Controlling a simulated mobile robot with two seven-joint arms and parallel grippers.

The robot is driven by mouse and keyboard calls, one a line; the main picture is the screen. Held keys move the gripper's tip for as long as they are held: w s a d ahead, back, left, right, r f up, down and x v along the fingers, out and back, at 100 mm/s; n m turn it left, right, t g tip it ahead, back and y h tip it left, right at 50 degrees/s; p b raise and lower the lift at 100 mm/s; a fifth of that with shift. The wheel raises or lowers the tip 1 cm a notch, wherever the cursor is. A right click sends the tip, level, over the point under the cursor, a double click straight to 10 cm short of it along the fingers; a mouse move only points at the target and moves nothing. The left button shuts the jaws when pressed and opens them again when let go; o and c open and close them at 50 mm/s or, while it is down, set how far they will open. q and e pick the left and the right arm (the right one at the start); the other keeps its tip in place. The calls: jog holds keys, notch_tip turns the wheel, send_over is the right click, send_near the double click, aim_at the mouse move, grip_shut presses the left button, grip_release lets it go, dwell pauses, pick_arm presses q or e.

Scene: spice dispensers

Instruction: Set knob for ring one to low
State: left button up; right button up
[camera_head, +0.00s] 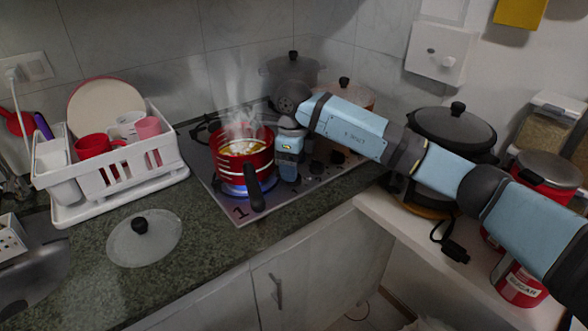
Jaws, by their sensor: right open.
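The hob (210,184) is set in the counter, with a printed "1" on its front corner. A red pot (246,163) with a dark handle steams on the ring by that mark, and a blue flame (238,190) shows under it. Dark knobs (316,167) sit on the hob to the right of the pot. I cannot tell which one is for ring one; part of the knob area is hidden by my arm. My right gripper (290,176) points down just right of the red pot, close to the knobs. It is open; its fingertips are hard to make out. My left gripper is not in view.
A lidded grey pot (292,72) and an orange lidded pot (356,98) stand behind my right arm. A glass lid (145,242) lies on the counter at front left. A white dish rack (95,192) stands left of the hob. The red pot's handle juts toward the front.

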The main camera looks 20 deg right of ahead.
notch_tip(320, 180, up, 12)
jog(key=shift+p, duration=0.35)
